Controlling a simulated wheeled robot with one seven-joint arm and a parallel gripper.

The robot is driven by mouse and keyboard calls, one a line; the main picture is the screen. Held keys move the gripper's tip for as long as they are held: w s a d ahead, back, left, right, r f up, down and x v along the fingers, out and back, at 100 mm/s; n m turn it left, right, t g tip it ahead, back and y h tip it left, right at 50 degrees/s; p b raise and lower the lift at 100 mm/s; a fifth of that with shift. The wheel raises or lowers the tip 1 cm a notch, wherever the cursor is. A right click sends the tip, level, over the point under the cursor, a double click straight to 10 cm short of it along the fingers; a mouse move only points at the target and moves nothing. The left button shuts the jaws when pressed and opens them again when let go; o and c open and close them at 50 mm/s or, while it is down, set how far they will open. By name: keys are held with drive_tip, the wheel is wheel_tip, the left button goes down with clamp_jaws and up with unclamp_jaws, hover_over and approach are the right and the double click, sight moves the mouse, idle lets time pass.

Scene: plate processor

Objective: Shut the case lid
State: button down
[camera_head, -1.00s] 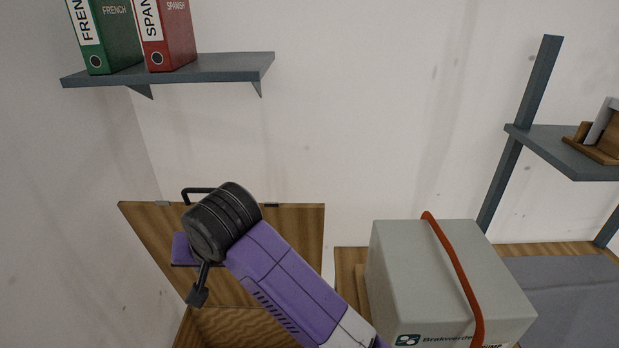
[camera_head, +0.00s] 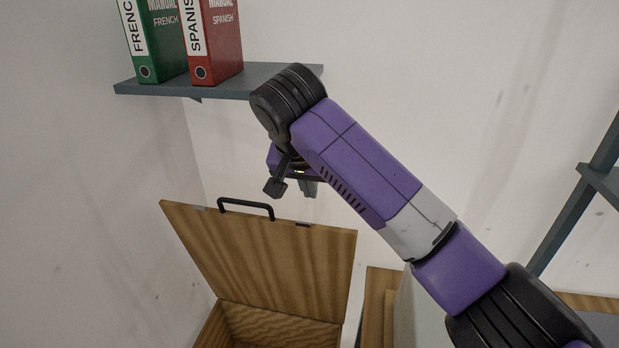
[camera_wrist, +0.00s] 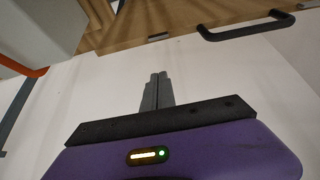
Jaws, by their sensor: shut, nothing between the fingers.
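The wooden case lid (camera_head: 270,258) stands open, tilted up, with a black handle (camera_head: 246,207) on its top edge. The open wooden case (camera_head: 225,325) shows below it at the bottom of the head view. My gripper (camera_head: 310,189) hangs above and to the right of the handle, apart from the lid. In the wrist view, the two fingers of my gripper (camera_wrist: 158,78) are together and empty. The handle (camera_wrist: 246,27) and the lid's edge (camera_wrist: 185,30) show at the top of that view, beyond the fingertips.
A wall shelf (camera_head: 160,86) holds a green binder (camera_head: 158,35) and a red binder (camera_head: 213,40), close to my wrist at upper left. A grey frame (camera_head: 580,200) stands at right.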

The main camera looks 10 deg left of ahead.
sight(307, 225)
drive_tip(key=f+p, duration=0.1)
drive_tip(key=f, duration=0.1)
drive_tip(key=s+f+p, duration=0.1)
drive_tip(key=f, duration=0.1)
drive_tip(key=shift+s+f+p, duration=0.2)
drive_tip(key=shift+f+p, duration=0.2)
drive_tip(key=shift+s+a+f, duration=0.1)
drive_tip(key=shift+f, duration=0.1)
